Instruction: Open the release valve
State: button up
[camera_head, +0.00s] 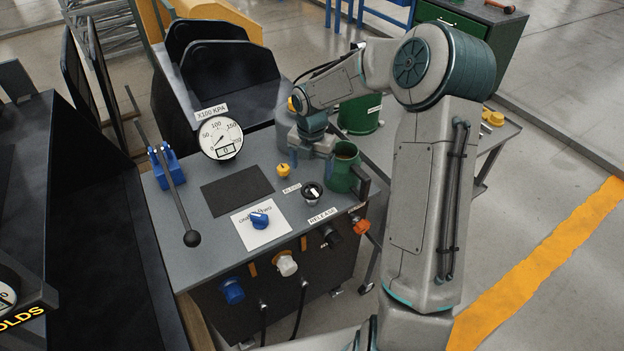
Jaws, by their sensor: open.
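The grey cart top (175,215) carries a round black knob (312,192) with a white pointer. A RELEASE label (322,215) lies just in front of it, and a small label, seemingly BLEED (291,188), lies to its left. A yellow knob (283,170) stands behind that label. My gripper (311,154) points down above and behind the black knob, apart from it. It is open and appears empty. Its fingertips are small and partly hard to make out. The exact angle of the knob's pointer is hard to read.
A gauge (221,139), a long black lever (172,185) and a blue knob (258,220) on a white plate are on the cart. Coloured couplers (287,264) line its front.

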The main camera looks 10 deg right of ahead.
notch_tip(320, 180, up, 6)
jog(key=shift+r, duration=0.15)
dwell(0.5)
jog(key=s+r+m+t, duration=0.1)
jog(key=s+r+m, duration=0.3)
jog(key=s+m, duration=1)
jog(key=s+r+m+t, duration=0.2)
jog(key=s+r+m, duration=0.3)
jog(key=s+m, duration=0.9)
jog(key=shift+m, duration=0.3)
